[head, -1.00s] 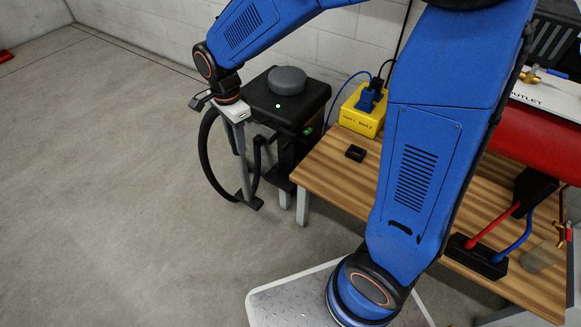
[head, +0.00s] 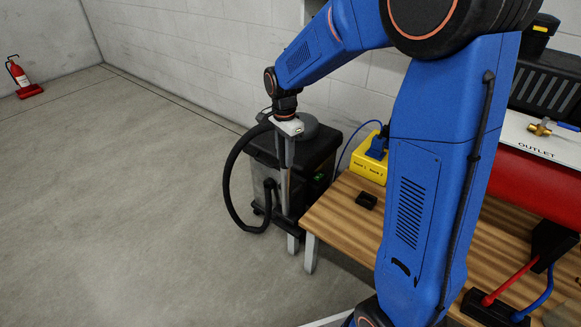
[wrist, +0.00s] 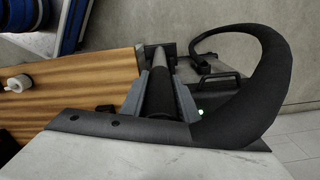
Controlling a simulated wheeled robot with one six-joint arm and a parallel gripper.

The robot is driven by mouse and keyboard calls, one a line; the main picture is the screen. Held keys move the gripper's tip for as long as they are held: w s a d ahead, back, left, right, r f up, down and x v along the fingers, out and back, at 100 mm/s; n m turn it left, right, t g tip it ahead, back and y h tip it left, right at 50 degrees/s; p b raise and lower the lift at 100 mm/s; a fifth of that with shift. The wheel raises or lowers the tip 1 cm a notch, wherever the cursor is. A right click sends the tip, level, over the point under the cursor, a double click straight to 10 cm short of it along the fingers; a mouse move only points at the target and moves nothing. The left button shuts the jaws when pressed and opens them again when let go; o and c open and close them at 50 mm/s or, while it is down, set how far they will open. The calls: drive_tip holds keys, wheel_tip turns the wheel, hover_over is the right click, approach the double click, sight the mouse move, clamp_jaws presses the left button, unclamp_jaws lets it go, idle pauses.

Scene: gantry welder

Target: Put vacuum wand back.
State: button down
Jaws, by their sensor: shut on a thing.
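My gripper (head: 285,145) is shut on the vacuum wand (head: 290,182), a grey tube hanging about upright. In the wrist view the two grey fingers (wrist: 167,95) close on its black grip (wrist: 160,97), and a black foot shows beyond. The black hose (head: 231,190) loops out from its top to the left. The vacuum (head: 319,158) is a black box with a round grey lid (head: 308,132), standing against the wall. The wand appears in front of the box; I cannot tell whether they touch. My gripper and the wand hide part of the vacuum.
A wooden bench (head: 340,225) stands right of the vacuum, with a yellow socket box (head: 368,170) and a small black block (head: 366,200) on it. A red fire extinguisher (head: 21,78) stands far left. The floor (head: 140,200) on the left is clear.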

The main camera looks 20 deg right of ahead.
sight(286, 180)
wheel_tip(286, 180, down, 7)
drive_tip(key=w+d, duration=0.1)
drive_tip(key=d, duration=0.1)
drive_tip(key=shift+w+d, duration=0.25)
drive_tip(key=shift+w, duration=0.15)
idle(0.4)
drive_tip(key=c, duration=1.4)
unclamp_jaws()
drive_tip(key=shift+f, duration=0.15)
